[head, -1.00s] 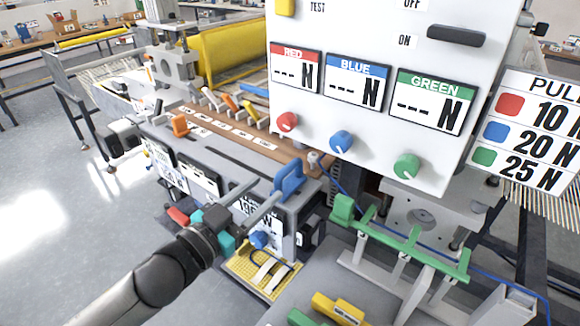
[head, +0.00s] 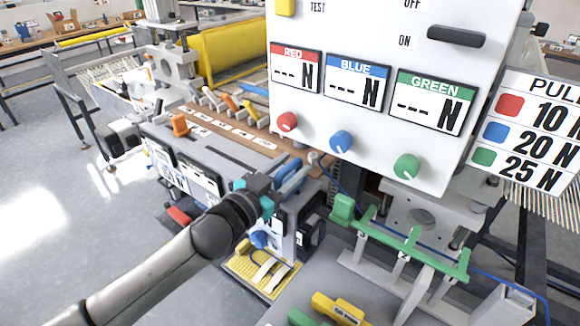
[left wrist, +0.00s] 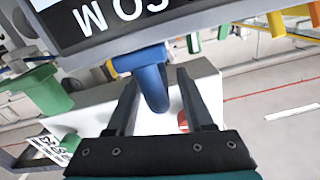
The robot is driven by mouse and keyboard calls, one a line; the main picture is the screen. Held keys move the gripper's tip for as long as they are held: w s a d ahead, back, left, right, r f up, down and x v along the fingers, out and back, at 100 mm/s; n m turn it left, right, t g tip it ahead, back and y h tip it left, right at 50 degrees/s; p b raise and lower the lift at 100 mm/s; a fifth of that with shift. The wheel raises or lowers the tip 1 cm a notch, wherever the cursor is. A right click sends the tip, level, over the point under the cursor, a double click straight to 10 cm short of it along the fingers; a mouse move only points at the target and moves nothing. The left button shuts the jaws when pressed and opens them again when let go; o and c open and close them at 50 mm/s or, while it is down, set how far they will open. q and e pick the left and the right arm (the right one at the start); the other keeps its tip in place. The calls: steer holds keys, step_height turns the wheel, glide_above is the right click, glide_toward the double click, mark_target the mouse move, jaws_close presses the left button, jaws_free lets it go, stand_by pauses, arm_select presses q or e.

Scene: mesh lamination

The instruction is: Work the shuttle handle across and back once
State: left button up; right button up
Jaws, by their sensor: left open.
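A blue handle (head: 291,174) stands at the near right end of the slotted grey unit, partly hidden behind my left gripper (head: 278,184). An orange handle (head: 180,125) stands at the far left end of the same unit. I cannot tell for certain which handle is the shuttle handle. My right gripper is not in view.
A white panel (head: 400,60) with red, blue and green knobs hangs close on the right. A green bar frame (head: 405,240) stands below it. A yellow mesh tray (head: 262,272) and a blue ball knob (head: 259,239) lie below my left gripper.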

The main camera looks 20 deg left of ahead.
arm_select(q)
jaws_close()
stand_by(0.5)
steer(key=shift+w+a, duration=0.1)
stand_by(0.9)
